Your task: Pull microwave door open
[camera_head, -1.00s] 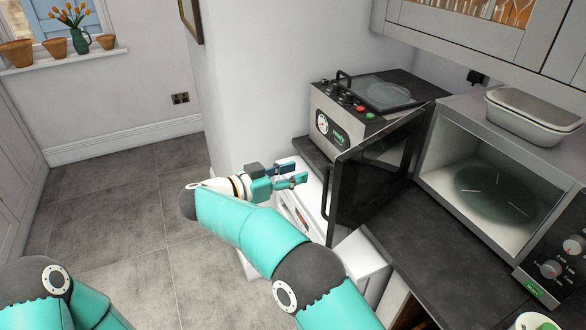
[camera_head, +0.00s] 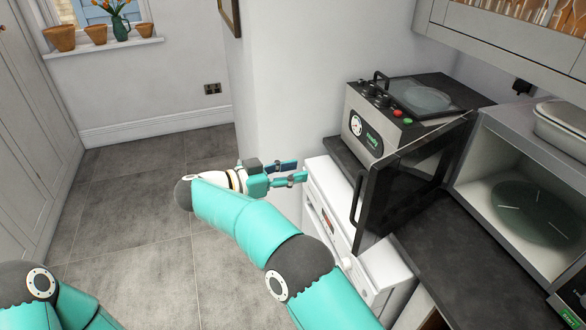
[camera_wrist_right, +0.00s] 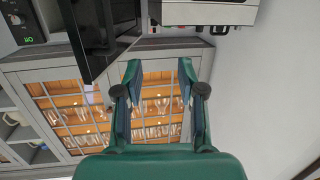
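The microwave (camera_head: 476,195) stands on the worktop at the right, with its lit interior and turntable showing. Its dark glass door (camera_head: 412,185) stands open, swung out to the left of the cavity. The black door handle (camera_head: 356,200) is on the door's near left edge. My right gripper (camera_head: 301,172) is left of the handle, apart from it. Its fingers are parted with nothing between them. The right wrist view shows the open fingers (camera_wrist_right: 158,75) and the dark door (camera_wrist_right: 92,30) to their left. Only my left arm shows at lower left; its gripper is out of view.
A steel appliance with knobs (camera_head: 378,130) stands behind the door. A white appliance (camera_head: 345,225) is below the worktop. A lidded container (camera_head: 562,128) sits on the microwave. Glazed cabinets (camera_head: 510,35) hang above. Floor (camera_head: 140,230) is clear at left.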

